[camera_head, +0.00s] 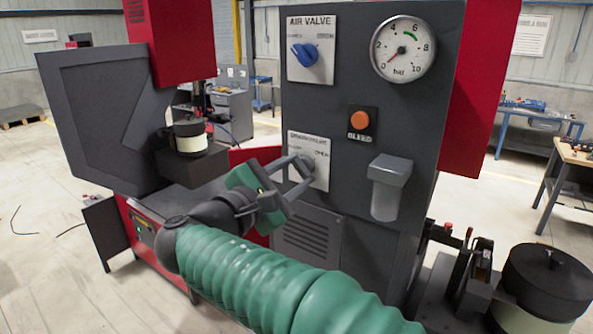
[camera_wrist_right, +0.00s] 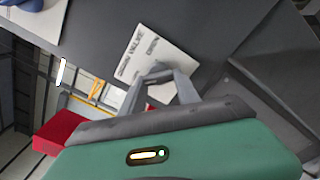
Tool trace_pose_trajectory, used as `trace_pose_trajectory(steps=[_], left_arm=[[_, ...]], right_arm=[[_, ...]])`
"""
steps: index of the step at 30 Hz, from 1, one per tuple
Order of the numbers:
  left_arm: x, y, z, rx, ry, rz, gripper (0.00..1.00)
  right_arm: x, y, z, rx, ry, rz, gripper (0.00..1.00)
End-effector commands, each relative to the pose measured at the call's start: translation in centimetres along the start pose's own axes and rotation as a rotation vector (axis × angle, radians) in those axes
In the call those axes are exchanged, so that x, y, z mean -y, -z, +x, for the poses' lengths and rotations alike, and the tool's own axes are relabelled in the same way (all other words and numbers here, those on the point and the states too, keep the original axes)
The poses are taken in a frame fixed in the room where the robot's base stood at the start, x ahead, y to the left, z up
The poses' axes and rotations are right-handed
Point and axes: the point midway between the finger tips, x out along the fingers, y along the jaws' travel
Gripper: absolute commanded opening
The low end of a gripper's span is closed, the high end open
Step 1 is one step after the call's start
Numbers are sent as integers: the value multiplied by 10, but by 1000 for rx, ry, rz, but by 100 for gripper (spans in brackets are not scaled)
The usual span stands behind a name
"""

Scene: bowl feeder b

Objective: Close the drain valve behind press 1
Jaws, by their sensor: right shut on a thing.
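The drain valve's white label plate (camera_head: 322,150) is on the lower part of the dark press panel (camera_head: 345,110); the word OPEN shows on it. My right gripper (camera_head: 304,172) is at this plate, its fingers reaching to the valve knob (camera_head: 305,163) and shut on it. The knob is mostly hidden by the fingers, so its angle is hard to tell. In the right wrist view the plate (camera_wrist_right: 158,58) shows behind my right gripper (camera_wrist_right: 157,75), whose fingertips meet in front of it. My left gripper is not in view.
Above are an air valve with a blue knob (camera_head: 305,54), a pressure gauge (camera_head: 403,49) and an orange button (camera_head: 360,119). A grey filter cup (camera_head: 389,187) juts out right of the drain valve. A bowl feeder (camera_head: 545,285) stands at the lower right.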

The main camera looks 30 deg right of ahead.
Motion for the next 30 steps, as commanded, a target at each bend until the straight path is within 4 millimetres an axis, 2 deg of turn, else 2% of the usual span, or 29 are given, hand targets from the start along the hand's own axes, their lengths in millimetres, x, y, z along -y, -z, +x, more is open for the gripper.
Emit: trace_pose_trajectory(steps=[1, 12, 13, 17, 26, 30], left_arm=[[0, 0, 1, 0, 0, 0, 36], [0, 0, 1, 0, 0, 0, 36], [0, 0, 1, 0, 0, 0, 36], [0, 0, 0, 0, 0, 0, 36], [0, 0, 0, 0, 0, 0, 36], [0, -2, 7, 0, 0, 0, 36]], right_arm=[[4, 6, -1, -10, 6, -14, 0], [5, 6, 0, -9, 7, -16, 0], [5, 6, 0, -9, 8, -16, 42], [4, 4, 1, -7, 7, -13, 58], [3, 1, 0, -3, 5, -8, 59], [4, 3, -14, -5, 3, -6, 59]])
